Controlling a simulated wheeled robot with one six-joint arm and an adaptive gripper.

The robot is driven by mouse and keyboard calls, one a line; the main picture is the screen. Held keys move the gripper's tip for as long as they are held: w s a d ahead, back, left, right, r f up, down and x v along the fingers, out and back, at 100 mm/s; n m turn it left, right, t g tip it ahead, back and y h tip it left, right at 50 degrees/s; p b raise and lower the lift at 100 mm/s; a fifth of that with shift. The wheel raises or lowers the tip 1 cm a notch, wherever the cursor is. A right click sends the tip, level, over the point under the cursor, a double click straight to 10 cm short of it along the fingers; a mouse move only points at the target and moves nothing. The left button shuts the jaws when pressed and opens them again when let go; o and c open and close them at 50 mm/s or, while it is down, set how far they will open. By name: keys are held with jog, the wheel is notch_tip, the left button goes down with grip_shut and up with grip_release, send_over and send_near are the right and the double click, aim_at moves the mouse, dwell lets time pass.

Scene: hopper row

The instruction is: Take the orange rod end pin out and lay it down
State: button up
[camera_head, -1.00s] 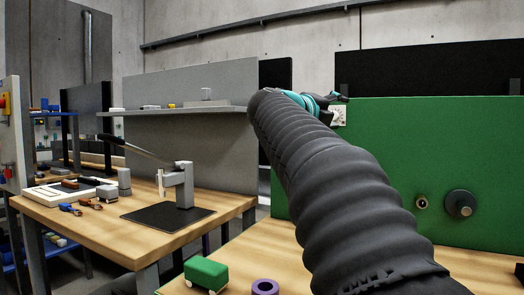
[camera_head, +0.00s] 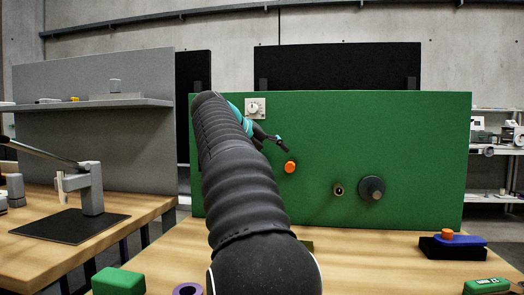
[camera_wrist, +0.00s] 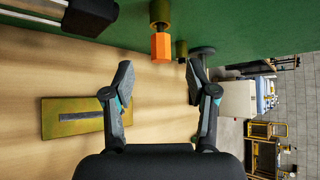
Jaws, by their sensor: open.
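An orange pin-like piece (camera_head: 447,233) stands upright in a blue part (camera_head: 462,240) on a black block (camera_head: 451,250) at the right of the table; it looks like the rod end pin. How deep it sits is hidden. My gripper (camera_head: 285,147) is in front of the green panel, well left of that piece and higher. It is open and empty. Another orange piece (camera_head: 290,167), on the panel, is just below my gripper. In the wrist view this six-sided piece (camera_wrist: 161,46) on a brass stem lies ahead, between the lines of my open fingers (camera_wrist: 160,75).
The green panel (camera_head: 410,140) also carries a white dial (camera_head: 255,108), a brass fitting (camera_head: 338,189) and a dark round knob (camera_head: 371,188). A green block (camera_head: 118,282), a purple ring (camera_head: 187,289) and a green device (camera_head: 486,286) lie near the front.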

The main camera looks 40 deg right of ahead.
aim_at(287, 164)
jog(key=x, duration=0.6)
jog(key=shift+d+f+b, duration=0.1)
jog(key=shift+d+b, duration=0.1)
jog(key=shift+b, duration=0.15)
jog(key=shift+c, duration=0.2)
grip_shut()
